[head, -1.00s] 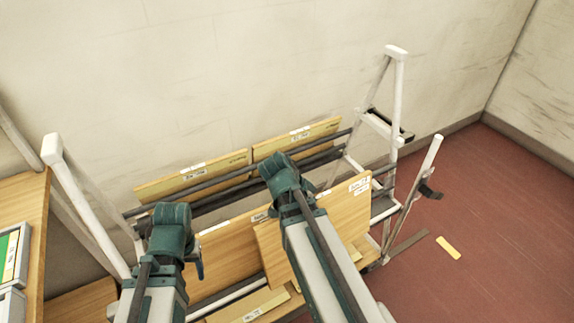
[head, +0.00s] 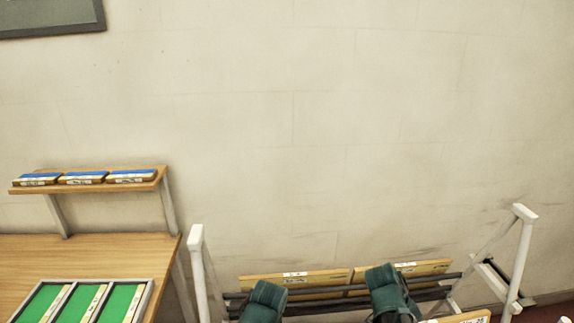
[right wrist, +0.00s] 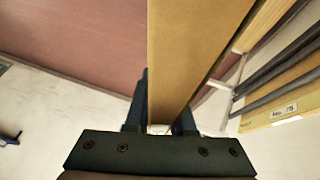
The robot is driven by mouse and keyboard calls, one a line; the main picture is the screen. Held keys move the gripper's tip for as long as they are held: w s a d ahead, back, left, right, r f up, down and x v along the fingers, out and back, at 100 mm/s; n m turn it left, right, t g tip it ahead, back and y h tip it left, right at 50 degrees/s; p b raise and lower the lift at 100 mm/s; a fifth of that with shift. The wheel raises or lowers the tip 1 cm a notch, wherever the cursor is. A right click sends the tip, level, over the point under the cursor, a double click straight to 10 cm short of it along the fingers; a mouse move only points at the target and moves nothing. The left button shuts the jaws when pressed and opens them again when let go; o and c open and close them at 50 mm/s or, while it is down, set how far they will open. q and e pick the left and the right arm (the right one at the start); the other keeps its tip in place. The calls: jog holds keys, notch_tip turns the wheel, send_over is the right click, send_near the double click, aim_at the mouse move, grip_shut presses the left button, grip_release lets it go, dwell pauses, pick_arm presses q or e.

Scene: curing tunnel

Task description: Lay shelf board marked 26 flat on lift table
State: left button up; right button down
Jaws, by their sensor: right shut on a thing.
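In the right wrist view my right gripper (right wrist: 160,118) is shut on a wooden board (right wrist: 195,55), which stretches away from the jaws. No number shows on the part of the board in view, so I cannot tell whether it is board 26. In the head view only teal arm parts show at the bottom edge, and both grippers are out of that picture. My left gripper is not in view. I see nothing I can name as the lift table.
Boards (head: 320,279) lean on a rack with dark bars and a white post (head: 522,260). Another labelled board (right wrist: 270,115) shows in the right wrist view. At left is a wooden table (head: 90,250) with a green-panelled tray (head: 150,290), below a shelf (head: 160,180) of blue-topped pieces.

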jog(key=w+r+p, duration=1.4)
dwell(1.0)
jog(key=m+t+b, duration=0.1)
jog(key=t, duration=0.3)
jog(key=m+t+b, duration=0.1)
jog(key=t+b, duration=0.1)
jog(key=t, duration=0.3)
jog(key=shift+m+y, duration=0.4)
